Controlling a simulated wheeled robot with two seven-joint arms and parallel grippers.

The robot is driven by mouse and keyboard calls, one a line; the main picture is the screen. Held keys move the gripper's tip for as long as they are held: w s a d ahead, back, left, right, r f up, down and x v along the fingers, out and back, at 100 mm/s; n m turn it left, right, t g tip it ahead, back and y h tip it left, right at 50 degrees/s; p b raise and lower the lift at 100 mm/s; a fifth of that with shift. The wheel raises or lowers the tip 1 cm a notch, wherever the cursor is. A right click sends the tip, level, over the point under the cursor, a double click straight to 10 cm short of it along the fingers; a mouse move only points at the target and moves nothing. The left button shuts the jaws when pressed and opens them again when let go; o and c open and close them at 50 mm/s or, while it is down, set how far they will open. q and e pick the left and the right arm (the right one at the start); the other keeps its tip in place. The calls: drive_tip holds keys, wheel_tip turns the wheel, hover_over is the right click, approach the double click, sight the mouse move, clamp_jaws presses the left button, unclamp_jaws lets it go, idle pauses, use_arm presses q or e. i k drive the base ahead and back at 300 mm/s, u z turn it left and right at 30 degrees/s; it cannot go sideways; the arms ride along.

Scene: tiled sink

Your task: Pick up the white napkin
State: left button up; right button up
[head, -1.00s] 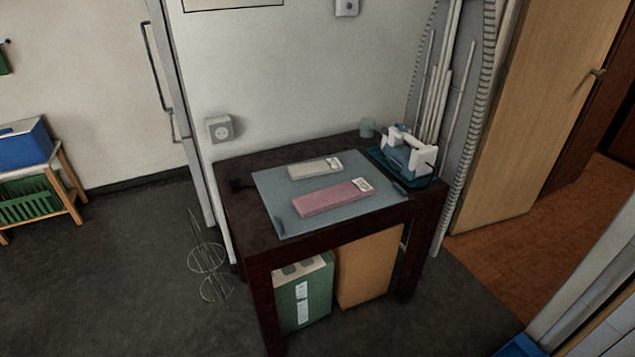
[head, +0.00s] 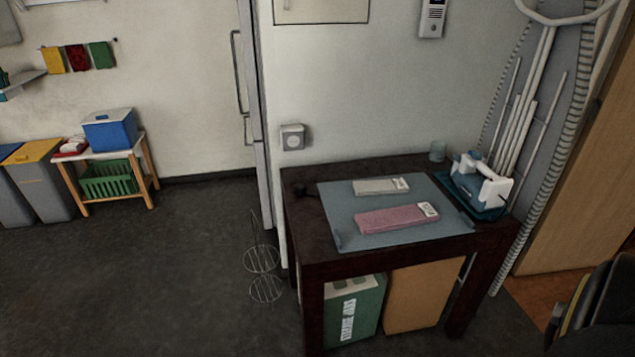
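A flat white napkin pack (head: 381,186) lies on the grey-blue mat (head: 350,207) on the dark table, behind a pink pack (head: 397,218). Both packs lie flat with a small pale label at their right end. I cannot tell whether the white one is a single napkin or a packet. Neither of my grippers shows in the head view.
A green box (head: 355,309) and a brown board stand underneath. A wire rack (head: 262,261) stands left. Dark floor is clear further left. A black chair-like object (head: 597,306) is at lower right.

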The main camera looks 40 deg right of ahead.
sight(399, 185)
drive_tip(key=u, duration=0.1)
drive_tip(key=i, duration=2.7)
drive_tip(key=z, duration=2.2)
